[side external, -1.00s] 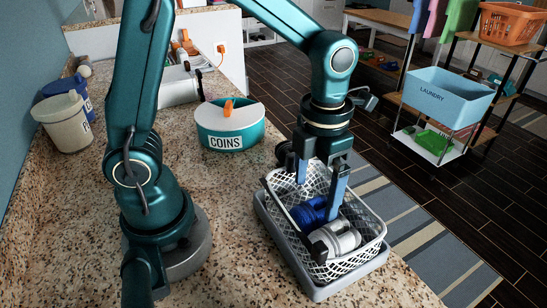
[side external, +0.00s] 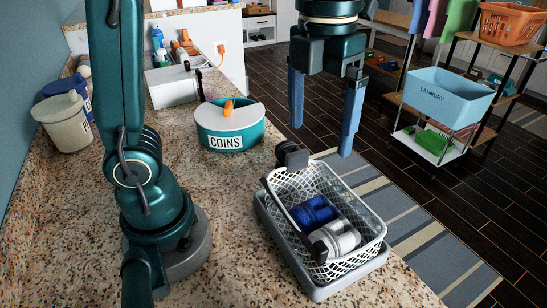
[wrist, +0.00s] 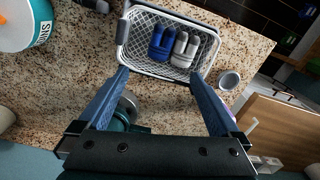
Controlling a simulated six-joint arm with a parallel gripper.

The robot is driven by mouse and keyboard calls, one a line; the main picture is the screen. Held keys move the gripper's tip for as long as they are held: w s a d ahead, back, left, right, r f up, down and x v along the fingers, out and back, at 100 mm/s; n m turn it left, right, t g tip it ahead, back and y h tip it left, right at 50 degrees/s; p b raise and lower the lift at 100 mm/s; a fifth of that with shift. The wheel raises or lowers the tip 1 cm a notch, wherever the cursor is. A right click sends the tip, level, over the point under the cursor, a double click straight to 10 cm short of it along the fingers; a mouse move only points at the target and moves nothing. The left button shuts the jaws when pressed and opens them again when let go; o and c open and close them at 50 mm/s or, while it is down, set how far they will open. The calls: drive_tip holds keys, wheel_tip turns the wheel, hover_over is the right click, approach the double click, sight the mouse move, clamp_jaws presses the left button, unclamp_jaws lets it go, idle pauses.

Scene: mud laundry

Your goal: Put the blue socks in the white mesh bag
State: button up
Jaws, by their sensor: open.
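The blue socks (side external: 312,212) lie rolled inside the white mesh bag (side external: 362,216), which looks like an open mesh basket. They also show in the wrist view (wrist: 162,44), beside a white and grey pair. My gripper (side external: 322,140) is open and empty, with its two blue fingers pointing down, well above the bag. In the wrist view the fingertips of my gripper (wrist: 158,80) are spread wide, and the mesh bag (wrist: 133,52) lies beyond them.
The white and grey socks (side external: 337,239) lie in the same bag. The bag sits in a grey tray (side external: 318,293) at the counter's edge. A teal COINS pot (side external: 229,128) stands behind on the speckled counter. A light blue laundry bin (side external: 447,97) is on the rack at right.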

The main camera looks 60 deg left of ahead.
drive_tip(key=s+a+f+n+t, duration=0.1)
drive_tip(key=s+n, duration=0.3)
drive_tip(key=n, duration=1.2)
drive_tip(key=s+a+f+n+t, duration=0.2)
drive_tip(key=s+f+n+t, duration=0.1)
drive_tip(key=n, duration=1.4)
drive_tip(key=shift+s+a+f+n+t, duration=0.2)
drive_tip(key=shift+s+a+n+t, duration=0.1)
drive_tip(key=shift+s+t, duration=0.25)
